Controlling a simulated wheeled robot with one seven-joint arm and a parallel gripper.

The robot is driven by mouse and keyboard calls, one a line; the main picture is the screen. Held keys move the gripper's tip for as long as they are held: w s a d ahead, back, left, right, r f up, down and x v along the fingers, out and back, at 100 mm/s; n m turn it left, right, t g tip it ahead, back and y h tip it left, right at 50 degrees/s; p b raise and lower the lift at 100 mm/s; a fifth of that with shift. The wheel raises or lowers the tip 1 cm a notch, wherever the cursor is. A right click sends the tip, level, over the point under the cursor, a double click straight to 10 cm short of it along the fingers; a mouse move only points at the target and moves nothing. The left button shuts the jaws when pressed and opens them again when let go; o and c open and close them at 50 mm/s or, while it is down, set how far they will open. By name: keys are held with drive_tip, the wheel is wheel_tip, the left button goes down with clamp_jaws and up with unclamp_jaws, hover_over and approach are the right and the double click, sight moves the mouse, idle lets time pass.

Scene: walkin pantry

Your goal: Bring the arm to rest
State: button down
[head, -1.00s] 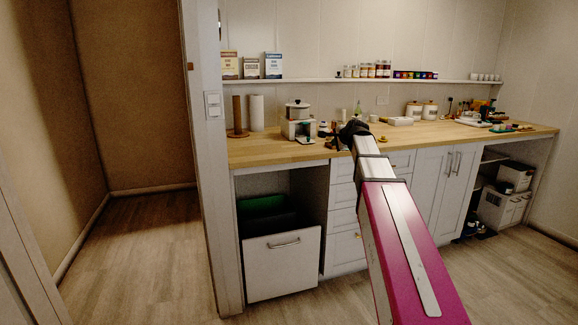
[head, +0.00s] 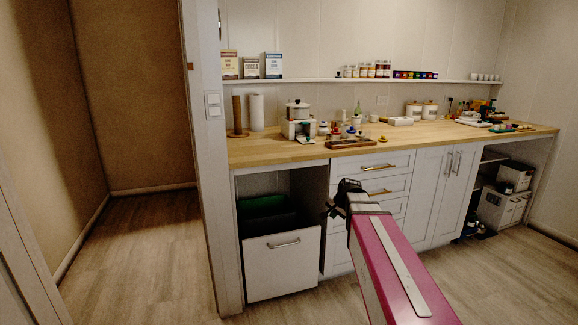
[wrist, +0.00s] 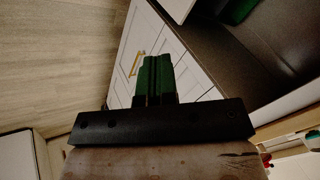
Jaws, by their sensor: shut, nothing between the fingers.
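My gripper (head: 333,207) hangs in front of the cabinet's white drawers (head: 385,186) in the head view, below the edge of the wooden counter (head: 270,151). My magenta arm reaches up to it from the bottom of the picture. In the wrist view the green-padded fingers of my gripper (wrist: 154,76) are together, with nothing seen between them. The fingertips are small and dark in the head view.
A pull-out bin (head: 282,265) stands open to the left of my gripper. A wooden tray (head: 353,143) with small items, an appliance (head: 298,128) and a paper towel roll (head: 257,112) stand on the counter. The wooden floor (head: 150,250) at left is clear.

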drive_tip(key=s+f+n+g+h, duration=0.1)
drive_tip(key=s+f+n+g, duration=0.2)
drive_tip(key=s+f, duration=0.5)
drive_tip(key=s+f+n+g+h, duration=0.1)
drive_tip(key=s+f+n, duration=0.3)
drive_tip(key=s+f, duration=0.4)
drive_tip(key=s+g, duration=0.1)
drive_tip(key=s, duration=0.4)
drive_tip(key=shift+d+f+g, duration=0.2)
drive_tip(key=shift+d+g, duration=0.15)
drive_tip(key=shift+g, duration=0.05)
